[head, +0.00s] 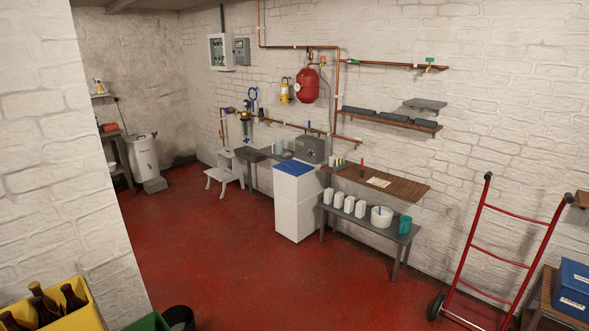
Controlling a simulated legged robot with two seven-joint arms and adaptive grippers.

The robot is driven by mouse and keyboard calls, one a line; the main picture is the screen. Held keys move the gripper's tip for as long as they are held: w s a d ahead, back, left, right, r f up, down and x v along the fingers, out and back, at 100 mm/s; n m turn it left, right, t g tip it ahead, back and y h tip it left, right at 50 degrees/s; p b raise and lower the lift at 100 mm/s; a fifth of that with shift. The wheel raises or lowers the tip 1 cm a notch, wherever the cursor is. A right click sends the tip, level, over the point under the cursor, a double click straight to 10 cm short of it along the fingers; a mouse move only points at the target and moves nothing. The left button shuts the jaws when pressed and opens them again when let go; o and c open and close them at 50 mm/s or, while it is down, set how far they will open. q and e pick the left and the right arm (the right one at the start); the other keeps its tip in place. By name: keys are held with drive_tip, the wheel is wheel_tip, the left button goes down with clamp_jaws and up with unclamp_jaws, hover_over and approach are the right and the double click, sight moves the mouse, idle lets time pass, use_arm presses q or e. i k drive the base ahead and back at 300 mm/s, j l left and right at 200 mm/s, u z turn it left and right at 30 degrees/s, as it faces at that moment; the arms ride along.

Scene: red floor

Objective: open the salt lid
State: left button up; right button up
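A tall white cabinet (296,212) stands on the floor against the back wall, near the middle of the head view. A flat blue lid (294,167) lies level on its top and looks closed. No writing shows on it, so I cannot tell for sure that it is the salt lid. A grey box (310,149) sits at the back of the cabinet top, behind the blue lid. Neither of my grippers is in view.
A grey bench (345,217) with several white containers and a teal cup (405,224) stands right of the cabinet. A white step stool (224,173) stands to the left. A red hand truck (500,250) leans at right. The red floor (220,265) in front is clear.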

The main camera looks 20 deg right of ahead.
sight(294, 168)
drive_tip(key=i+l+z, duration=0.4)
drive_tip(key=i+z, duration=0.2)
drive_tip(key=i, duration=0.25)
drive_tip(key=i+l+u, duration=0.1)
drive_tip(key=i, duration=0.4)
drive_tip(key=i+l+u, duration=0.1)
drive_tip(key=i, duration=0.35)
drive_tip(key=i+l, duration=0.15)
drive_tip(key=i, duration=0.35)
drive_tip(key=i+j+u, duration=0.15)
drive_tip(key=i, duration=0.6)
drive_tip(key=i+j+u, duration=0.2)
drive_tip(key=i, duration=0.5)
drive_tip(key=i+j+z, duration=0.1)
drive_tip(key=i+z, duration=0.3)
drive_tip(key=i+j+z, duration=0.2)
drive_tip(key=z, duration=0.25)
drive_tip(key=i+j+z, duration=0.6)
drive_tip(key=j+z, duration=0.2)
